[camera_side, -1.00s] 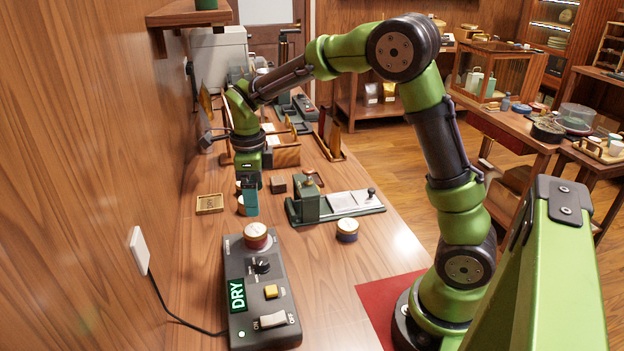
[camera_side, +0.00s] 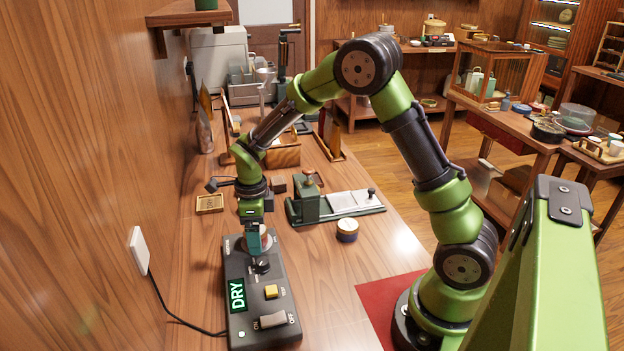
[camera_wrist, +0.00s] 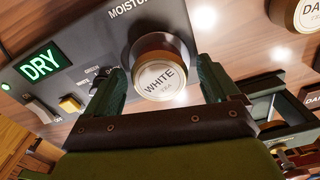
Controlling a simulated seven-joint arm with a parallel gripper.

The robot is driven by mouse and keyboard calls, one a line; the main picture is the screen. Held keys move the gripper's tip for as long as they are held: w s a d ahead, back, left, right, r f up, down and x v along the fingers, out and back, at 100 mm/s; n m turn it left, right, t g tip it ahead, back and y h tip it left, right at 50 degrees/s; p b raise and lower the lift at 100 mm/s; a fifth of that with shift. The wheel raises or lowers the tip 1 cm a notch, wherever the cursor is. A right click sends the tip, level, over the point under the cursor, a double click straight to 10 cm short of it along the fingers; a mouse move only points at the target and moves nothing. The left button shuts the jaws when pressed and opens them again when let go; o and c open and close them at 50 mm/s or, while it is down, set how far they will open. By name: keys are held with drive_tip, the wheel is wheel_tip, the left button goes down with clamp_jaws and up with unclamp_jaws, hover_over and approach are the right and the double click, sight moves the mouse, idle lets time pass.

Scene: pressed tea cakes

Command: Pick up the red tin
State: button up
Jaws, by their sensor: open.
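In the side view the tin (camera_side: 267,238) is mostly hidden behind my gripper (camera_side: 255,240). My gripper is open and points down at the tin. In the wrist view the two green fingers of my gripper (camera_wrist: 160,85) lie to the left and right of the lid, with a gap on both sides. I cannot tell how far down the tin the fingertips reach.
The grey meter (camera_side: 242,262) shows DRY and has a dark knob, a yellow button and a switch. A small wooden tray (camera_side: 209,204) lies by the wall.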

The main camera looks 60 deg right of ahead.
drive_tip(key=shift+c, duration=0.4)
drive_tip(key=c, duration=1.1)
drive_tip(key=shift+r, duration=0.15)
